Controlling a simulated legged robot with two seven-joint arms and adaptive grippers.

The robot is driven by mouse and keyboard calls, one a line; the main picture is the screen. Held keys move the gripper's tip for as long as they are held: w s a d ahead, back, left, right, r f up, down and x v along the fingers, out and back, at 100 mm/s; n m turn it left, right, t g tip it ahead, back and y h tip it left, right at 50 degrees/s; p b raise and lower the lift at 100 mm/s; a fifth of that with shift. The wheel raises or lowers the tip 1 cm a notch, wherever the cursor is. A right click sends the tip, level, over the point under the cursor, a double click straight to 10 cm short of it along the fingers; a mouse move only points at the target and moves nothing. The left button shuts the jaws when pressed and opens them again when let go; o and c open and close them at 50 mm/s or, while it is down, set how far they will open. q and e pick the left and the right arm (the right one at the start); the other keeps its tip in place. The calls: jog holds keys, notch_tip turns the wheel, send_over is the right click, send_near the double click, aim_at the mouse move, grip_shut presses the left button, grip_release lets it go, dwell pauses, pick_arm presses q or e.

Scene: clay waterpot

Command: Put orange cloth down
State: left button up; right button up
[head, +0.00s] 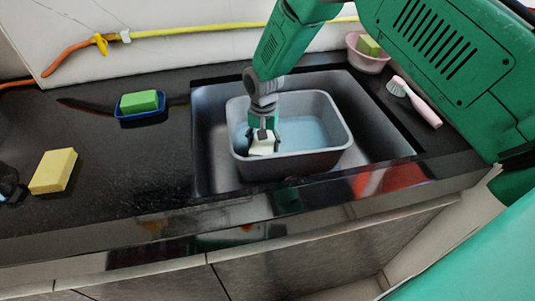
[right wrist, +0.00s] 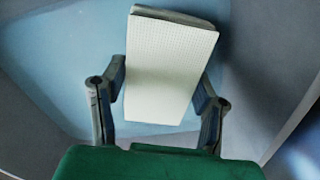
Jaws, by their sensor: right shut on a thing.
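My right gripper (head: 263,138) reaches down into a grey basin (head: 300,165) set in the dark sink. It is shut on a whitish block (head: 262,147) with a fine grid texture. In the right wrist view the block (right wrist: 170,65) sits between the two fingers of my right gripper (right wrist: 160,95), with the basin's pale blue inside behind it. I cannot tell if the block touches the basin floor. No orange cloth shows in either view. My left gripper cannot be made out.
A green sponge in a blue dish (head: 140,114) and a yellow sponge (head: 54,171) are on the black counter at left. A dark object (head: 8,186) is cut by the left edge. A pink bowl (head: 366,58) and a pink brush (head: 418,104) are at right. A yellow hose (head: 190,29) runs behind.

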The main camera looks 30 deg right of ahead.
aim_at(265, 142)
notch_tip(265, 142, down, 4)
jog(key=shift+s+r+b, duration=0.1)
jog(key=shift+r+b, duration=0.05)
jog(key=shift+b, duration=0.3)
jog(key=shift+f, duration=0.25)
jog(key=shift+f, duration=0.15)
jog(key=o, duration=1)
notch_tip(265, 142, up, 12)
jog(key=p, duration=0.2)
jog(key=shift+d+r+p, duration=0.1)
jog(key=shift+r+p, duration=0.15)
jog(key=shift+p, duration=0.1)
